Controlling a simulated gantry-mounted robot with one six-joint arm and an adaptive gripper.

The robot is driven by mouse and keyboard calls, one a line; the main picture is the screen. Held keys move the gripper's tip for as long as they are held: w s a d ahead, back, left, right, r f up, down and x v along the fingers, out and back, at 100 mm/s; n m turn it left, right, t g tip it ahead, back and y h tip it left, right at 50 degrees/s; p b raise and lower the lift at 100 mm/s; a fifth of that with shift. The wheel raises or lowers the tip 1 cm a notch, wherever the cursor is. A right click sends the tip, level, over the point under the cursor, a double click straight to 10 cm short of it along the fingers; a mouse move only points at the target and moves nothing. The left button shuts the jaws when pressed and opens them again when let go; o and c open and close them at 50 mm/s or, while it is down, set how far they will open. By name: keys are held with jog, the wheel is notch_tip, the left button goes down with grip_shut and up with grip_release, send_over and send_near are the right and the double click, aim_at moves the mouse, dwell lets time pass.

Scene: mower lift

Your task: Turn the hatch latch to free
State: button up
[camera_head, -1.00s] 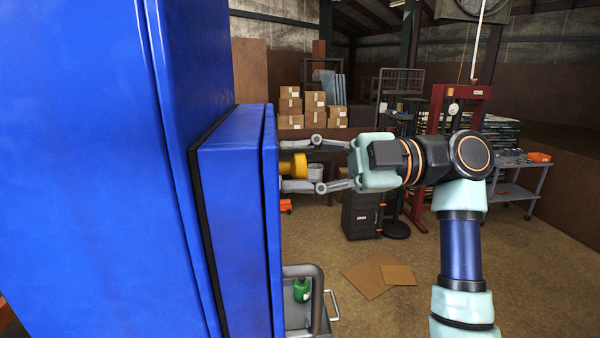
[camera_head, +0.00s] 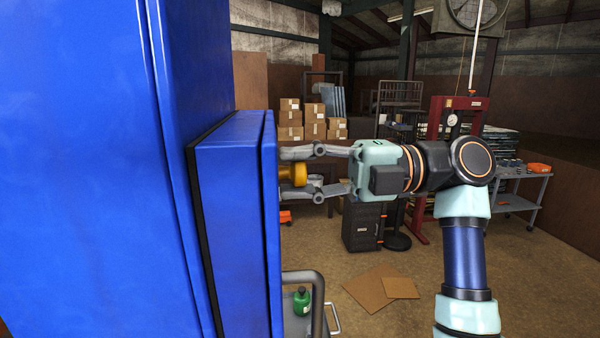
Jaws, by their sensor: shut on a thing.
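The blue hatch (camera_head: 232,230) stands edge-on at the left, on a larger blue body (camera_head: 90,170). The yellow hatch latch (camera_head: 294,175) sticks out from the hatch's right face. My gripper (camera_head: 300,173) reaches in from the right, level with the latch. Its fingers are closed around the latch, one above and one below. The fingertips and the latch's base are partly hidden by the hatch edge and the fingers, so the latch's exact angle is hard to tell.
A grey cart (camera_head: 305,318) with a green bottle (camera_head: 302,301) stands below the gripper. Cardboard boxes (camera_head: 313,120), a black case (camera_head: 362,226), a red press (camera_head: 432,170) and a tool cart (camera_head: 525,185) stand farther back. Flat brown sheets (camera_head: 380,287) lie on open floor.

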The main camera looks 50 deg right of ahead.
dwell(0.4)
jog(key=o, duration=1.1)
jog(key=shift+o, duration=0.2)
jog(key=v, duration=1.2)
